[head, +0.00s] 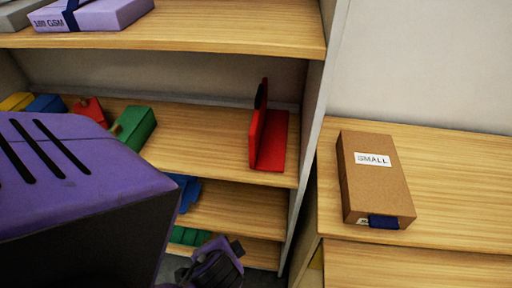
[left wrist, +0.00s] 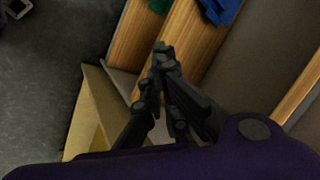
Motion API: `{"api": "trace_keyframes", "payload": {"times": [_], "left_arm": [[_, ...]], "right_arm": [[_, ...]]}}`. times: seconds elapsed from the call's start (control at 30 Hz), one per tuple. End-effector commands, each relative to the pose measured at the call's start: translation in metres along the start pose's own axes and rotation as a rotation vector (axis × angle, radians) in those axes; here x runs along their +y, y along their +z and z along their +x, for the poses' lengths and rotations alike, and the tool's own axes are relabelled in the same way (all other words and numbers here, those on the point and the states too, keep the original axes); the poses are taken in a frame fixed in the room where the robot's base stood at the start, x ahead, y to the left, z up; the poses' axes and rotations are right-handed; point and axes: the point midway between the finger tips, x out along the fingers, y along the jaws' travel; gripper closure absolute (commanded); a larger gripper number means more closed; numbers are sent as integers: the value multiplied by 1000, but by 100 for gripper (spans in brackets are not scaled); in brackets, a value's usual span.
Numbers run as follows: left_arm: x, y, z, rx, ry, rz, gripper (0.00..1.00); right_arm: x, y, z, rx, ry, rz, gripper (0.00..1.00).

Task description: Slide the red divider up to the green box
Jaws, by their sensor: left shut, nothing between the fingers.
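The red divider (head: 272,142), an upright panel on a flat foot, stands near the right end of the middle shelf. The green box (head: 134,127) lies on the same shelf to its left, with a wide bare stretch between them. In the left wrist view, my left gripper (left wrist: 161,50) is shut and empty, with black fingers close together, apart from the divider. In the head view, a purple and black part of my left arm shows low in front of the lower shelves. My right gripper is in neither view.
Red, blue and yellow items (head: 88,110) stand left of the green box, partly hidden by my arm. Lower shelves hold blue (head: 188,190) and green things. A cardboard box marked SMALL (head: 375,182) lies on the right-hand table. A lilac box (head: 90,14) is on the top shelf.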

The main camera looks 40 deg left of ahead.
Motion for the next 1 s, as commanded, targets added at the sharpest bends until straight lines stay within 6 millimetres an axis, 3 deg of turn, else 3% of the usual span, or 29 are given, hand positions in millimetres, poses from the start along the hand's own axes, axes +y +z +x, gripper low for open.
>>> {"api": "trace_keyframes", "payload": {"times": [0.03, 0.17, 0.3, 0.4, 0.5, 0.63, 1.0], "left_arm": [[-13, -25, -1, 39, -77, 36, 100], [-54, -94, -17, 146, -323, 148, 100], [-93, -170, -60, 249, -617, 265, 100], [-110, -208, -95, 292, -788, 322, 100], [-119, -231, -120, 315, -899, 357, 100], [-126, -243, -133, 324, -963, 376, 100], [-172, -270, -105, 325, -971, 374, 100]], "right_arm": [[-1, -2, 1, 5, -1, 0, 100], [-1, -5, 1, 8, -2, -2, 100], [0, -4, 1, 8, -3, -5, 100], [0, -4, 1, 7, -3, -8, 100], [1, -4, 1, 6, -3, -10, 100], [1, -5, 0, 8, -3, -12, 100], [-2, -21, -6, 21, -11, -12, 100]]}}
